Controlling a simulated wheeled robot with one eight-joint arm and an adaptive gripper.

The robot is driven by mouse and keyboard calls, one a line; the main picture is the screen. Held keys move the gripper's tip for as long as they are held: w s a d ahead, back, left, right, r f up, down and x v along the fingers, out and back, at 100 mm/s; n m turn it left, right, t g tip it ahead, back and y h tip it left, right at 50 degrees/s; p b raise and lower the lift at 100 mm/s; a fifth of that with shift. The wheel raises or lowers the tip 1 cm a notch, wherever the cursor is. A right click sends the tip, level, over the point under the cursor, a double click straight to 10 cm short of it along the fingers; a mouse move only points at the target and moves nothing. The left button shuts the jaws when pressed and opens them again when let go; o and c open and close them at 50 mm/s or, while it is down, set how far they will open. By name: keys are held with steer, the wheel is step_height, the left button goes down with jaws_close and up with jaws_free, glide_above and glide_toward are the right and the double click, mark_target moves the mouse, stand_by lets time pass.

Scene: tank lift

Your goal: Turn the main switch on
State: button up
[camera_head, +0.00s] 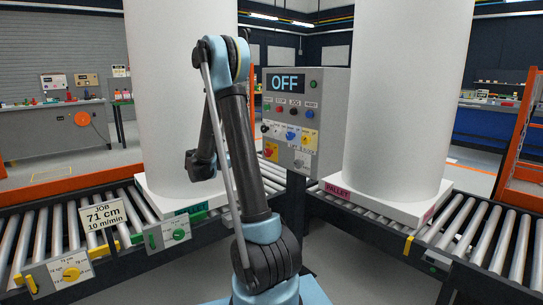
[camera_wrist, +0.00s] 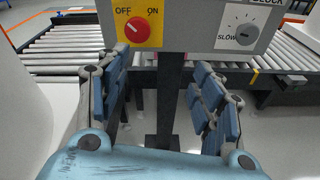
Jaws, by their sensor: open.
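The main switch is a red knob on a yellow plate marked OFF and ON; in the wrist view the knob (camera_wrist: 137,30) shows at the top, left of centre, its white mark pointing up-left toward OFF. The panel's display (camera_head: 286,82) reads OFF. My gripper (camera_wrist: 163,68) is open and empty, its two fingers apart below the panel's lower edge. The knob is beyond and above the left finger, apart from it. The gripper is not clear in the head view.
A dark post (camera_wrist: 164,105) under the panel shows between the fingers. A slow-speed dial (camera_wrist: 243,31) is right of the switch. Large white tanks (camera_head: 183,90) (camera_head: 405,90) on pallets stand on roller conveyors (camera_head: 489,235) at both sides. A job sign (camera_head: 103,214) reads 71 cm.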

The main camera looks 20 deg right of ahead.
mark_target(266, 153)
steer(key=w+a+f+n+t+h, duration=0.1)
steer(key=w+f+n+h, duration=0.1)
steer(key=w+n, duration=0.15)
steer(key=shift+m, duration=0.45)
steer(key=x, duration=1.7)
steer(key=shift+w+a, duration=0.15)
steer(key=shift+w, duration=0.25)
steer(key=shift+c, duration=0.3)
